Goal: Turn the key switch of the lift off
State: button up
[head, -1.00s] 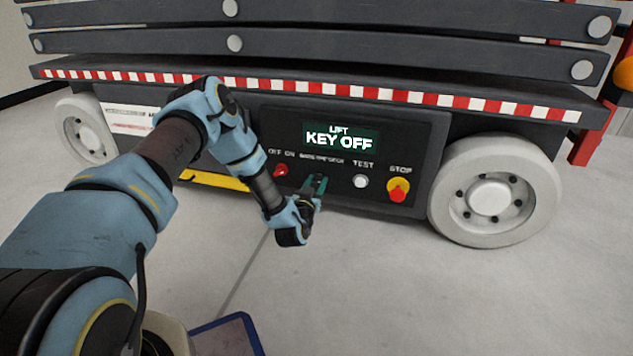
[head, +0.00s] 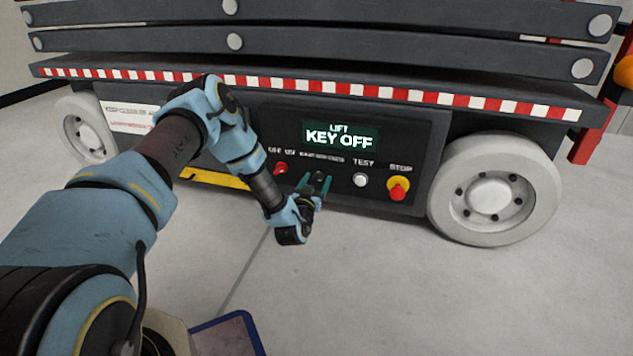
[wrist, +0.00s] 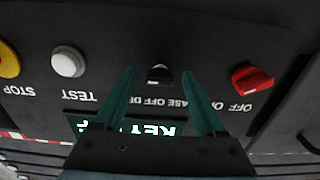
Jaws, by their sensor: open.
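The lift's control panel carries a small black switch (wrist: 159,75) labelled roughly "BASE OFF DECK", which appears to be the key switch. In the wrist view, which is upside down, it shows between my fingertips with bare panel on both sides. My gripper (head: 314,183) is open in front of the panel, its two teal fingers apart and pointing at it. It holds nothing; I cannot tell how deep the fingers reach around the switch. The lit display (head: 340,137) reads "LIFT KEY OFF"; my gripper partly covers it in the wrist view.
A red OFF/ON knob (head: 280,169) sits left of the black switch. A white TEST button (head: 360,180) and a red STOP button on yellow (head: 398,188) are to the right. A white wheel (head: 492,195) stands further right.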

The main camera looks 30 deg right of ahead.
jog(key=p+v, duration=0.4)
jog(key=v, duration=0.6)
jog(key=shift+s+a, duration=0.25)
jog(key=shift+s, duration=0.05)
jog(key=w+a+r+g+y+p, duration=0.2)
jog(key=w+a+r+g, duration=0.1)
jog(key=w+r, duration=0.4)
jog(key=w+a+r+n+g+y+p, duration=0.15)
jog(key=a+r+y, duration=0.35)
jog(key=a+r, duration=0.55)
jog(key=s+a+r+n+g+y+p, duration=0.25)
jog(key=s+a+r, duration=0.45)
jog(key=s+a, duration=0.4)
jog(key=s+a+r+n+g+y+p, duration=0.1)
jog(key=s+a+r+n+g+y, duration=0.25)
jog(key=s+a+r, duration=0.65)
notch_tip(320, 180, up, 36)
jog(key=w+a+g+h+p, duration=0.1)
jog(key=a+p, duration=0.1)
jog(key=p, duration=3.6)
jog(key=shift+w+a, duration=0.2)
jog(key=shift+a, duration=0.05)
